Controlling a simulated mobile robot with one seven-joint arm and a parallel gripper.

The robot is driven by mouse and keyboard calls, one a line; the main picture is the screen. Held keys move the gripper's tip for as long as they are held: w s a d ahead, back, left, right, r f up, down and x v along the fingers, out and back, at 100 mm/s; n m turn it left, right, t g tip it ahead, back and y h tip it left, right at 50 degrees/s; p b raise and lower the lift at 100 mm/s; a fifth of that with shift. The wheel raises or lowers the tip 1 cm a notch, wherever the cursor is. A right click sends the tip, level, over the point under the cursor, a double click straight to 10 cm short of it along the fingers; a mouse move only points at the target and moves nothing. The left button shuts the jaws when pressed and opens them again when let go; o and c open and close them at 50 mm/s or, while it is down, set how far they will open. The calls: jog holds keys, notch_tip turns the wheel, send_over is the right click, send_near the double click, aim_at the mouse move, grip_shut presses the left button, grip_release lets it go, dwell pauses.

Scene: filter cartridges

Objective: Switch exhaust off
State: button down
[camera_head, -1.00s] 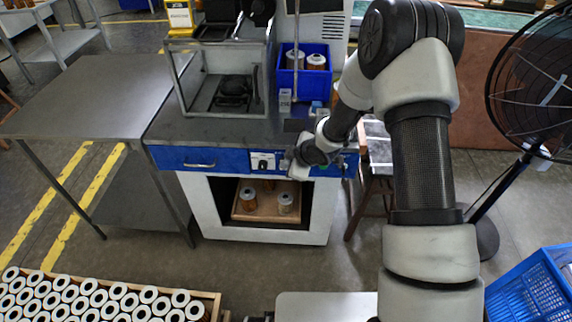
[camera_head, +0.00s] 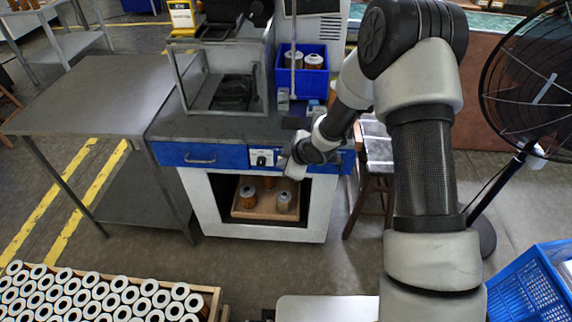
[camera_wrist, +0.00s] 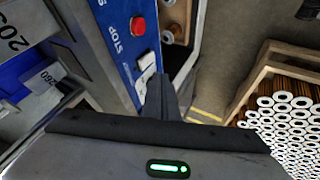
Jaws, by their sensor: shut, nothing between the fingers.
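A white switch plate with a dark knob (camera_head: 263,158) is on the blue front panel (camera_head: 213,156) of the workbench. My gripper (camera_head: 288,168) is just right of this plate, at the panel front. In the wrist view my gripper (camera_wrist: 161,92) is shut and empty, its fingers pointing at the blue panel. White plates (camera_wrist: 147,68) show beside and partly behind the fingertips, so I cannot tell whether they touch. A red button (camera_wrist: 138,26) with STOP lettering is farther along the panel.
Below the panel, an open white cabinet (camera_head: 208,210) holds a wooden tray with filter cartridges. A blue bin (camera_head: 302,72) stands on the bench. A crate of cartridges (camera_head: 213,300) is at lower left, a fan (camera_head: 535,85) at right, and a stool (camera_head: 372,175) beside the bench.

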jog(key=w+r+p+v, duration=0.1)
jog(key=p+v, duration=0.2)
jog(key=v, duration=0.7)
jog(key=shift+w, duration=0.3)
jog(key=s+d+r+m+h+p, duration=0.35)
jog(key=d+r, duration=0.35)
jog(key=r, duration=0.5)
jog(key=s+d+r+m+h+p, duration=0.2)
jog(key=s+d+r+m, duration=0.3)
jog(key=r, duration=0.7)
jog(key=s+r+m+p, duration=0.2)
jog(key=s+r+m, duration=0.2)
jog(key=s, duration=0.6)
jog(key=s+d+r+m+p, duration=0.1)
jog(key=s+r+m+p, duration=0.2)
jog(key=s+r, duration=0.5)
jog(key=s+y, duration=0.1)
jog(key=s, duration=0.2)
jog(key=shift+r+m+g, duration=0.3)
jog(key=shift+r+m, duration=0.05)
jog(key=shift+r, duration=0.05)
jog(key=shift+d, duration=0.15)
